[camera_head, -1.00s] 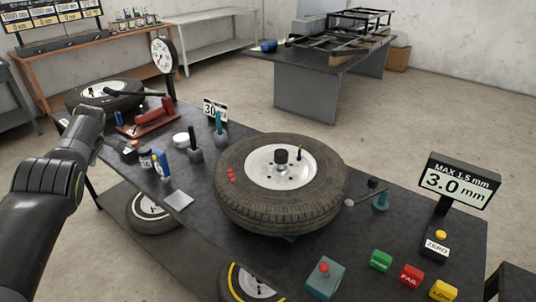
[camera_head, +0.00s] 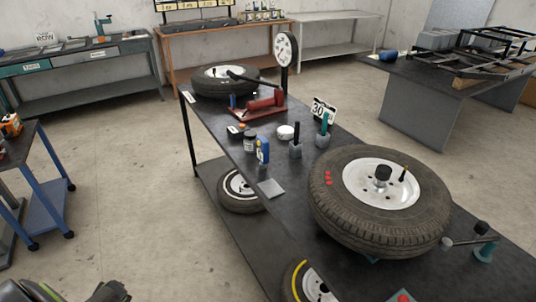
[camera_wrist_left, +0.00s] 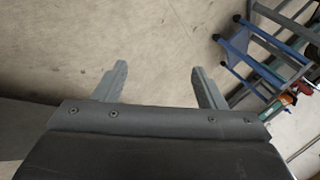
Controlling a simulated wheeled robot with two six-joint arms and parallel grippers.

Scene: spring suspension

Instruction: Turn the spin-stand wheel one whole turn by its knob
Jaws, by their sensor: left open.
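The spin-stand wheel (camera_head: 335,215) is a black tyre on a white rim, lying flat on its stand on the dark table, right of centre in the head view. A black cap (camera_head: 383,173) sits at its hub. A thin upright knob (camera_head: 404,171) with a brass-coloured stem stands on the rim, right of the hub. Red marks show on the tyre's left side. My left gripper (camera_wrist_left: 161,82) is open and empty over bare floor in the left wrist view, far from the wheel. Only part of my left arm shows at the head view's bottom left. My right gripper is out of view.
On the table stand a dial gauge (camera_head: 286,50), a red tool (camera_head: 264,105), small bottles (camera_head: 262,150), a "30" sign (camera_head: 322,110) and a second tyre (camera_head: 225,79). A blue-framed cart (camera_head: 45,190) stands at left. Open floor lies between cart and table.

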